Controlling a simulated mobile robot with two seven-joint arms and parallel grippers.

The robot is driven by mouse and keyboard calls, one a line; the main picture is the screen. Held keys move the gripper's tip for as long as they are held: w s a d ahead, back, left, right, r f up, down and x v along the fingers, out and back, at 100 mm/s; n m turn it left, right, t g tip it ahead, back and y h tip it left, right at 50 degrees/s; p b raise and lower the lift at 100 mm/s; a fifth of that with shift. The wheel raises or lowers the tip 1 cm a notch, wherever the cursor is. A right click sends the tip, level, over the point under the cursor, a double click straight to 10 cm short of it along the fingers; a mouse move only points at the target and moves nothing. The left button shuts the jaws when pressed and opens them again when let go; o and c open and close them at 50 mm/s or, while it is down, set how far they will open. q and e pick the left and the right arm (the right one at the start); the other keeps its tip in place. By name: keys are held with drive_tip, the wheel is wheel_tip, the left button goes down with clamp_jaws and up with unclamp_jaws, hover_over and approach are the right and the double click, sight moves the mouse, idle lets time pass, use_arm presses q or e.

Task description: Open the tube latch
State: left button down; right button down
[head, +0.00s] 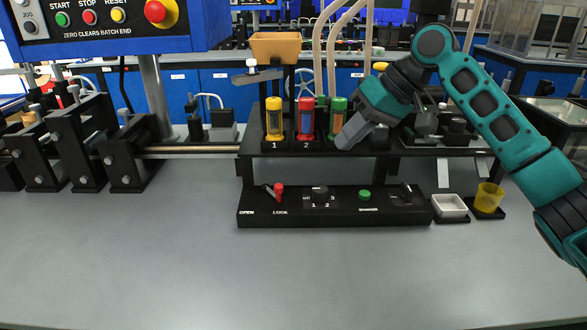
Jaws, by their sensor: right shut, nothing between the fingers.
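The black control panel (335,217) lies along the front of the bench. At its left end is a lever with a red knob (279,189), above the words OPEN and LOCK; the red knob stands nearer to LOCK. Behind it, a yellow tube (274,118), a red tube (306,118) and a green tube (338,115) stand in a black rack. My right gripper (346,138) is shut and empty, its fingertips angled down-left just in front of the green tube's lower part, above and right of the lever. My left gripper is not in view.
A dial (320,193) and a green button (365,195) sit on the panel. A white tray (449,206) and a yellow cup (489,197) stand to its right. Black clamp blocks (80,150) stand at left. The bench front is clear.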

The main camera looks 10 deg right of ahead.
drive_tip(key=shift+s, duration=0.15)
drive_tip(key=b+x, duration=0.2)
drive_tip(key=x, duration=0.8)
drive_tip(key=shift+f, duration=0.2)
drive_tip(key=a, duration=0.2)
drive_tip(key=shift+s+a, duration=0.2)
drive_tip(key=shift+a, duration=0.1)
drive_tip(key=shift+s+a+b, duration=0.2)
drive_tip(key=shift+a+b, duration=0.15)
drive_tip(key=shift+a, duration=0.25)
